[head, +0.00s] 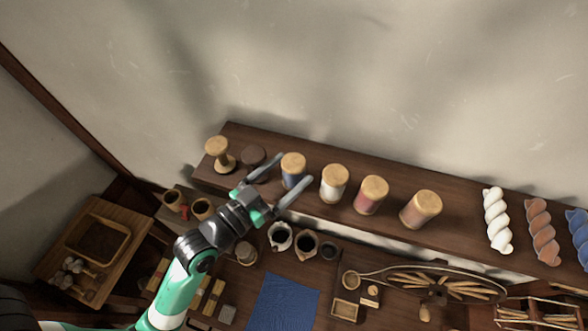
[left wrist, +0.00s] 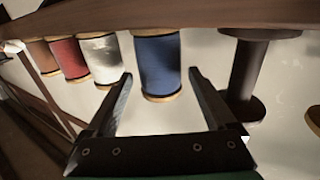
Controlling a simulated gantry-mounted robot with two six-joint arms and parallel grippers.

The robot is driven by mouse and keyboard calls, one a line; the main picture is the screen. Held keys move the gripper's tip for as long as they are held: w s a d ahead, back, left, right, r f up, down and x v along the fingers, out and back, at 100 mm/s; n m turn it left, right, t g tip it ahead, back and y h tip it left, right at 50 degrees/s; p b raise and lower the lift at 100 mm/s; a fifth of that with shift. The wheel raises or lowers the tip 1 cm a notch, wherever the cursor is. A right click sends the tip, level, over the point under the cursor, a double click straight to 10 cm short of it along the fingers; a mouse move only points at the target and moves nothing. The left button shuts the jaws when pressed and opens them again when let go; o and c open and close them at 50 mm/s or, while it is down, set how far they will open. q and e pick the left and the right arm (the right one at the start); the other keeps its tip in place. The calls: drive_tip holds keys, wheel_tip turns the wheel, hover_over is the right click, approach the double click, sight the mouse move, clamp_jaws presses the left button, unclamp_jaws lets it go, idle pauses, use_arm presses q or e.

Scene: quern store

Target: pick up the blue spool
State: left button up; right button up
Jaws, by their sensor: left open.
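The blue spool (head: 291,178), blue thread between pale wooden ends, stands upright on the dark wall shelf (head: 455,222). My left gripper (head: 294,168) reaches up from the lower left and is open, its fingers pointing toward this spool. In the left wrist view, where the shelf appears along the top, the blue spool (left wrist: 158,62) shows between the two fingertips, and the gripper (left wrist: 160,75) has a gap on each side of it. I cannot tell how far the spool reaches in between the fingers. My right gripper is not in view.
On the same shelf, a bare dark spool (left wrist: 247,70) stands on one side of the blue one and a white spool (head: 333,184) on the other. A red spool (head: 370,195) and a brown spool (head: 420,209) follow. Dark-filled pots (head: 280,237) stand below.

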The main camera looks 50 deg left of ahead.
sight(304, 160)
use_arm(q)
drive_tip(key=w, duration=0.1)
drive_tip(key=w+p, duration=0.1)
drive_tip(key=w, duration=0.2)
drive_tip(key=shift+w+a+f, duration=0.1)
drive_tip(key=shift+w+a, duration=0.15)
drive_tip(key=shift+w, duration=0.15)
drive_tip(key=shift+w+f, duration=0.1)
drive_tip(key=shift+w, duration=0.15)
clamp_jaws()
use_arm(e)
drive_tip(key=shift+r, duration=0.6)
